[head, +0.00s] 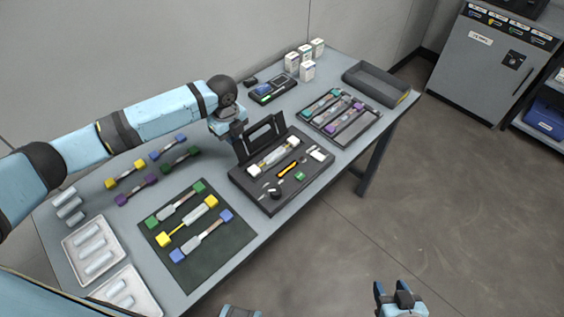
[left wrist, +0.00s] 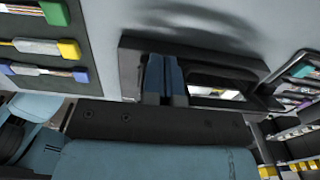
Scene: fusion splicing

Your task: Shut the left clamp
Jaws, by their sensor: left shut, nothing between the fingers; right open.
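The dark splicer (head: 264,196) sits mid-table with its dark frame-like lid (head: 262,131) standing raised. A pale holder with yellowish ends (head: 272,157) lies across its top; I cannot make out the left clamp or its state. My left gripper (head: 237,131) is shut and empty, at the lid's left end and partly hidden by the wrist. In the left wrist view its blue fingers (left wrist: 165,80) are together in front of a dark frame (left wrist: 225,72); I cannot tell whether they touch it. My right gripper (head: 398,296) is open, low in the picture, away from the table.
A dark mat (head: 212,258) with green, yellow and blue-ended pieces lies front left. Loose coloured pieces (head: 130,175) and white trays (head: 70,252) are further left. A compartment tray (head: 367,129), a small device (head: 268,94), white boxes (head: 307,71) and an empty grey bin (head: 375,85) stand beyond the splicer.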

